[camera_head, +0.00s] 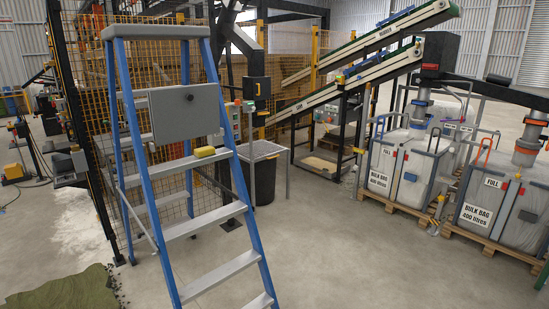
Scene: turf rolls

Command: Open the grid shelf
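I cannot make out a thing that is plainly a grid shelf. The nearest match is a yellow wire-grid panel (88,70) in a dark frame, standing upright at the left behind a blue stepladder. More yellow grid continues to the right of it, partly hidden by the ladder. A grey flat-fronted box (180,112) with a small dark spot, perhaps a lock, shows at the ladder's upper part. Its front looks closed. I cannot tell what it is fixed to. My gripper is not in view.
The blue stepladder (181,228) stands close in front. A yellow object (204,152) lies near its step. A dark bin (262,180) stands behind it. Conveyors (345,78) and bulk bags (400,165) on pallets are at right. Green turf (65,292) lies front left. The centre-right floor is clear.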

